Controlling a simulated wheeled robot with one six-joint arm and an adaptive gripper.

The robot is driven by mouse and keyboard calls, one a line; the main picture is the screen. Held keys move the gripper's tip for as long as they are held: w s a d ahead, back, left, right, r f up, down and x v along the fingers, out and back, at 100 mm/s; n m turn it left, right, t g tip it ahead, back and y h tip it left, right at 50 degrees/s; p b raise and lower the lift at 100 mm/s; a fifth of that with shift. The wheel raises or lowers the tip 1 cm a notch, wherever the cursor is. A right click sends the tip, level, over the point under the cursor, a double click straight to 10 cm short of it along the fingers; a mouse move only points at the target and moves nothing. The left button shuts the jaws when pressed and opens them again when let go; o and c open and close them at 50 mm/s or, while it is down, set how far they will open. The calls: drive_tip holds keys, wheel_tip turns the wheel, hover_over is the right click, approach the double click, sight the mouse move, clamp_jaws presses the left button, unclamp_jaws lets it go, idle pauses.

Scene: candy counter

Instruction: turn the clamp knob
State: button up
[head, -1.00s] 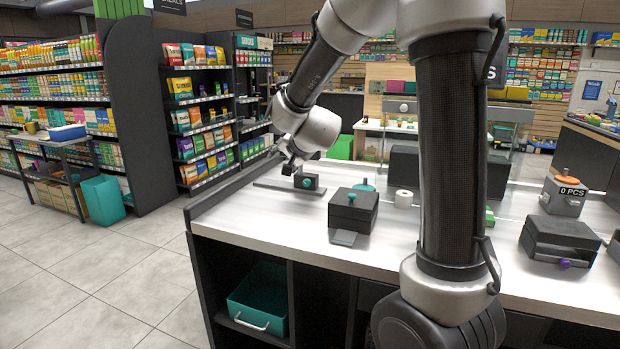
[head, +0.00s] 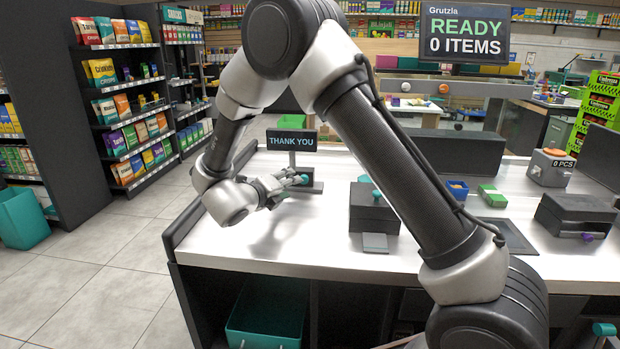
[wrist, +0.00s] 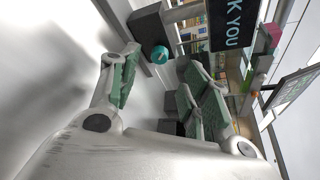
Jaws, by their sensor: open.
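The clamp knob is a small round teal knob (head: 304,178) on a low dark block (head: 312,187) at the far left of the counter. In the wrist view the teal knob (wrist: 160,54) shows ahead, on the dark block (wrist: 147,32). My gripper (head: 290,184) is low over the counter, just left of the knob and pointing toward it. In the wrist view my gripper (wrist: 160,85) is open and empty. The knob lies beyond the fingertips, toward the gap between them. I cannot tell how far apart they are.
A "THANK YOU" sign (head: 291,140) stands close behind the clamp. A black box (head: 371,215) with another teal knob on top stands to the right. The white counter (head: 225,247) is clear in front of the gripper.

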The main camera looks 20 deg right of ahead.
sight(304, 179)
drive_tip(key=shift+s+f+m, duration=0.1)
drive_tip(key=shift+f+m, duration=0.1)
drive_tip(key=shift+m, duration=0.1)
drive_tip(key=shift+d+f, duration=0.1)
drive_tip(key=shift+d, duration=0.2)
drive_tip(key=x, duration=0.7)
drive_tip(key=shift+d, duration=0.1)
